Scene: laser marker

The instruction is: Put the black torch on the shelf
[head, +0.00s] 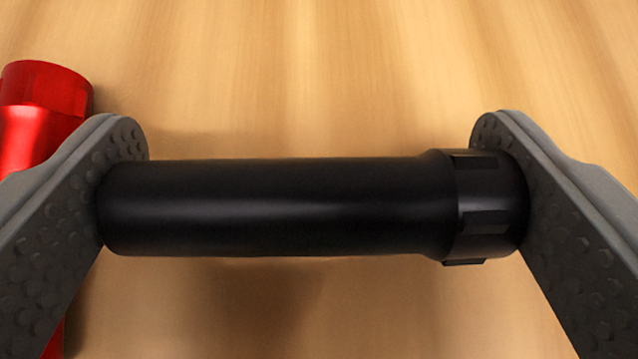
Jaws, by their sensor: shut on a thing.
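The black torch (290,208) lies level across the middle of the head view, with its wider ribbed head at the right. My gripper (312,205) is shut on it lengthwise, with one grey finger pressed against each end. Shadows show on the wooden surface above and below the torch. I cannot tell whether it touches the surface or is held just over it. The shelf cannot be made out in this view.
A red torch-like object (45,95) lies at the left, partly hidden behind the left finger and close to it. The light wooden surface (320,70) is clear beyond the black torch and to the upper right.

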